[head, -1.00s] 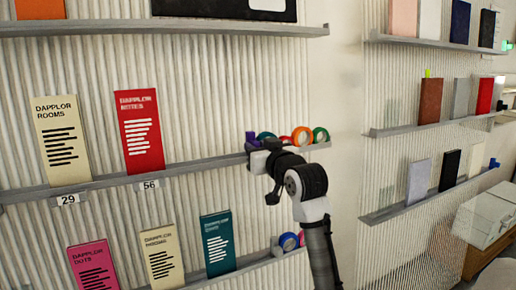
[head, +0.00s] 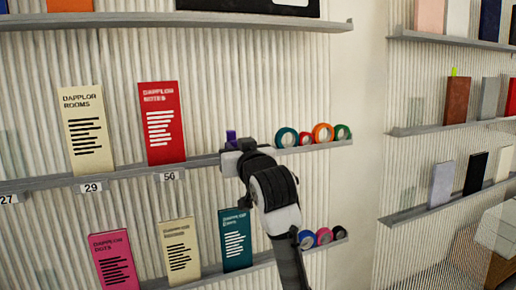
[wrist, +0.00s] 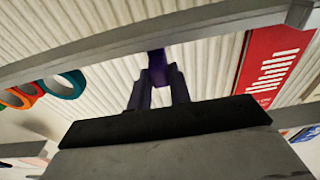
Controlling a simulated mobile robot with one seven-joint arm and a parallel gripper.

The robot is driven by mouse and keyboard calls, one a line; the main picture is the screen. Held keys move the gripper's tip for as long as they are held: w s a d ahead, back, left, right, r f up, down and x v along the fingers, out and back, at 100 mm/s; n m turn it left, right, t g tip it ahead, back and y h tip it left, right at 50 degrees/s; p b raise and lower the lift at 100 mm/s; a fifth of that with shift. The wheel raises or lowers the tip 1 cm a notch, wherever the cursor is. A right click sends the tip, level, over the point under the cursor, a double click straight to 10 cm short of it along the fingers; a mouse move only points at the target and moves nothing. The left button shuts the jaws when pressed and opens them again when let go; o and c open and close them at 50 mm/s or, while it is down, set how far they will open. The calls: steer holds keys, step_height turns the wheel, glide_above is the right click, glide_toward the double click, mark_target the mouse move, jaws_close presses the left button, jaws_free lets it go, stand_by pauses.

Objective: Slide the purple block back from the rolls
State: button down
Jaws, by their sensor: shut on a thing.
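The purple block (head: 231,136) stands on the middle shelf, between the red booklet and the tape rolls. My gripper (head: 232,147) is at the shelf's front edge and shut on the block. In the wrist view, the purple block (wrist: 158,66) shows between the two fingers, which hide part of it. The rolls stand in a row to the right: teal (head: 286,138), red (head: 305,139), orange (head: 323,133) and green (head: 342,132). A clear gap lies between the block and the teal roll.
The red booklet (head: 161,122) stands left of the block, with a gap between them. A cream booklet (head: 87,124) is further left. The shelf below holds a teal booklet (head: 236,240) and more rolls (head: 324,236). A wall shelf (head: 440,205) is at right.

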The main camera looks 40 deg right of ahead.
steer(key=shift+w+a, duration=0.1)
steer(key=shift+a, duration=0.15)
steer(key=c, duration=1.3)
jaws_free()
steer(key=b+v, duration=0.3)
steer(key=v, duration=1.1)
steer(key=shift+w+b, duration=0.1)
steer(key=shift+b, duration=0.25)
steer(key=shift+a, duration=0.1)
